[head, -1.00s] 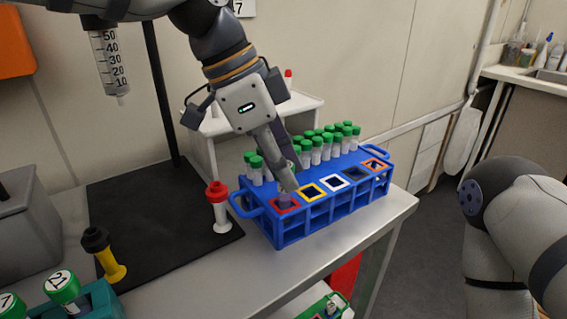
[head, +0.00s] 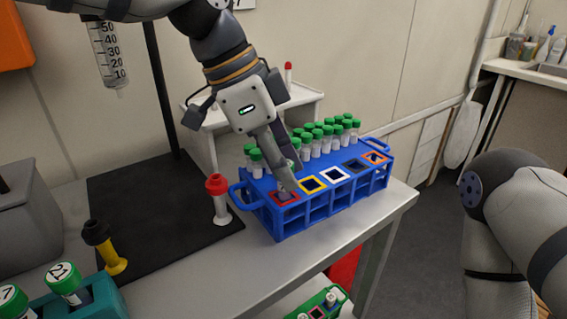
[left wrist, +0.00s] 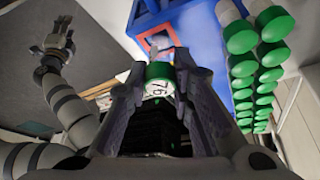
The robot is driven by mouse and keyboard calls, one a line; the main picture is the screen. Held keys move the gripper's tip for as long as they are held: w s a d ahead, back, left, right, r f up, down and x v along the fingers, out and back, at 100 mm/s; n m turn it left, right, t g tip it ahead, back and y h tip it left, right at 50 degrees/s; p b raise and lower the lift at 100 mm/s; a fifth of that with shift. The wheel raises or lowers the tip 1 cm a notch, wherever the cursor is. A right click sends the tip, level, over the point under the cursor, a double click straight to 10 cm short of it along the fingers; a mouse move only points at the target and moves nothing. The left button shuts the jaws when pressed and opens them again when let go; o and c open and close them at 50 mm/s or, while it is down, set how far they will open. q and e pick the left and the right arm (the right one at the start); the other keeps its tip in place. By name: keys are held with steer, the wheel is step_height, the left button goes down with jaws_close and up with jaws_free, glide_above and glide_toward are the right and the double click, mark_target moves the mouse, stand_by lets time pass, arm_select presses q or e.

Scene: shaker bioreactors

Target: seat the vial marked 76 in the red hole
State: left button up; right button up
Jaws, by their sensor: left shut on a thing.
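My left gripper (head: 287,184) is shut on the vial marked 76, right over the red hole at the left end of the blue rack. In the left wrist view, the vial's green-edged white cap (left wrist: 158,82) sits between the fingers (left wrist: 158,88), number facing the camera. Its clear body points at the red-framed hole (left wrist: 150,42). In the head view the red hole (head: 285,198) is partly covered by the fingertips. The vial's lower end is at the hole, but how deep it is cannot be told. My right gripper shows small in the left wrist view (left wrist: 53,40), away from the rack.
The blue rack (head: 290,228) has yellow, white, blue and orange holes beside the red one, and several green-capped vials (head: 318,138) behind. A red-capped tube (head: 219,200) stands close left. A black-capped yellow tube (head: 106,248) and teal rack (head: 95,300) are nearer left.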

arm_select(q)
steer(key=shift+f, duration=0.6)
stand_by(0.3)
steer(key=o, duration=1)
steer(key=shift+c, duration=0.2)
steer(key=v, duration=1.2)
